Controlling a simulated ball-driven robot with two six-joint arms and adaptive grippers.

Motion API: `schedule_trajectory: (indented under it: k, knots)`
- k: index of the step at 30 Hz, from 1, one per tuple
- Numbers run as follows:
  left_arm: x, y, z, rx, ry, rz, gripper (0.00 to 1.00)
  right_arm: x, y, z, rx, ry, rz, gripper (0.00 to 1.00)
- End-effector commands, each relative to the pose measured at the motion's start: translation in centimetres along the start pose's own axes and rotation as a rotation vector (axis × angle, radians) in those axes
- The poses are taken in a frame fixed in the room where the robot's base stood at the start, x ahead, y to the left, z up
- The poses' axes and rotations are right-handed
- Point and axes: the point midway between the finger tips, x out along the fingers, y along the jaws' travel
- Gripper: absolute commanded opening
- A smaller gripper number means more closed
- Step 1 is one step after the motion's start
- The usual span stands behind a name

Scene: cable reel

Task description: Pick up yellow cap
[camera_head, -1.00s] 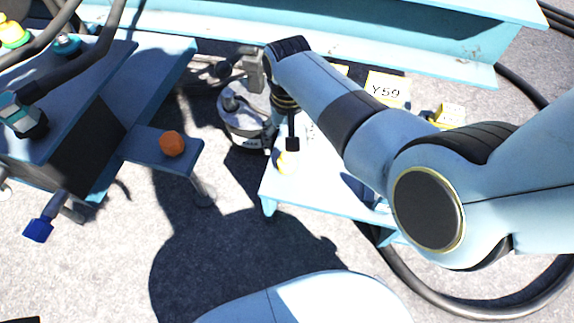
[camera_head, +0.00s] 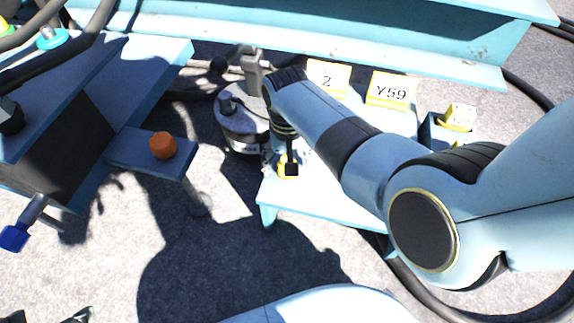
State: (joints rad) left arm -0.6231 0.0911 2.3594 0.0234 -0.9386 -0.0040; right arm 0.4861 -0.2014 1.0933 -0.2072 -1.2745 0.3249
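A small yellow cap (camera_head: 283,169) sits near the left end of the light blue bench (camera_head: 325,207), partly hidden behind my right gripper. My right gripper (camera_head: 290,168) points down at the cap, its dark fingertips overlapping it in the picture. I cannot tell whether the fingers are apart or closed on it, or whether they touch it. Dark tips at the bottom left edge appear to be my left gripper (camera_head: 75,316); most of it is cut off.
An orange cap (camera_head: 162,145) sits on a blue ledge at the left. A grey cylindrical device (camera_head: 238,128) stands behind the bench's left end. Yellow signs (camera_head: 391,90) and a yellow block (camera_head: 460,117) are at the back right. A blue-ended handle (camera_head: 14,237) juts out at left.

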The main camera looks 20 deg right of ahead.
Motion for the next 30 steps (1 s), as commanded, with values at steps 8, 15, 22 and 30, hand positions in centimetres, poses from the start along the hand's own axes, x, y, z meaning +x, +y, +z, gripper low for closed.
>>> schedule_trajectory:
  k: [8,15,22,30]
  knots:
    - [-0.03,0.00,0.00,0.000,-0.001,0.000,0.71,-0.05,0.02,-0.02,0.000,0.000,0.000,0.56]
    - [-0.02,-0.01,0.02,0.000,-0.002,0.000,0.71,-0.04,0.02,-0.01,0.000,0.000,0.000,0.25]
    - [-0.01,-0.01,0.01,0.000,-0.002,0.000,0.71,-0.03,0.01,-0.01,0.000,0.000,0.000,0.16]
    - [-0.67,-0.05,-0.14,0.001,-0.030,0.001,0.71,-0.55,0.11,-0.03,0.000,0.002,0.000,0.16]
